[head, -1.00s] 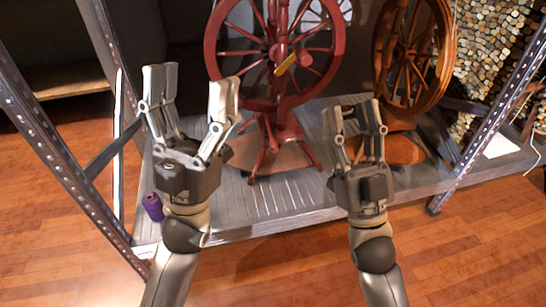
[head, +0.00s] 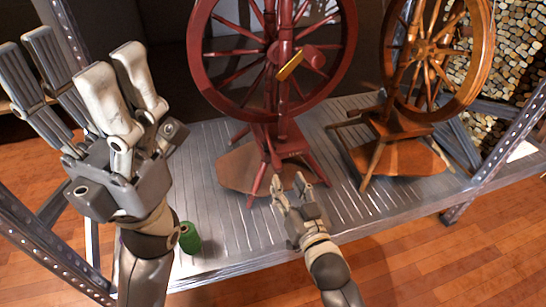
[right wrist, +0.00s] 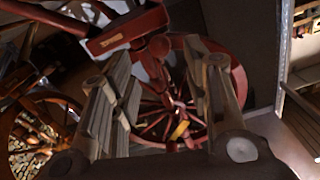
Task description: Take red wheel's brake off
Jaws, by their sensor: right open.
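The red spinning wheel (head: 272,106) stands upright on the grey shelf. A yellow bar (head: 290,66), which looks like its brake, sits slanted near the hub beside a red knob. The bar also shows in the right wrist view (right wrist: 179,130), between my fingers and beyond them. My right gripper (head: 292,184) is open and empty, low in front of the red wheel's base and apart from the bar. My left gripper (head: 82,72) is open and empty, raised close to the camera, left of the wheel.
A brown wooden spinning wheel (head: 425,50) stands to the right on the same shelf. A green spool (head: 190,238) stands near the shelf's front edge. Metal uprights (head: 505,140) flank the shelf. Stacked logs (head: 515,55) are at the right.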

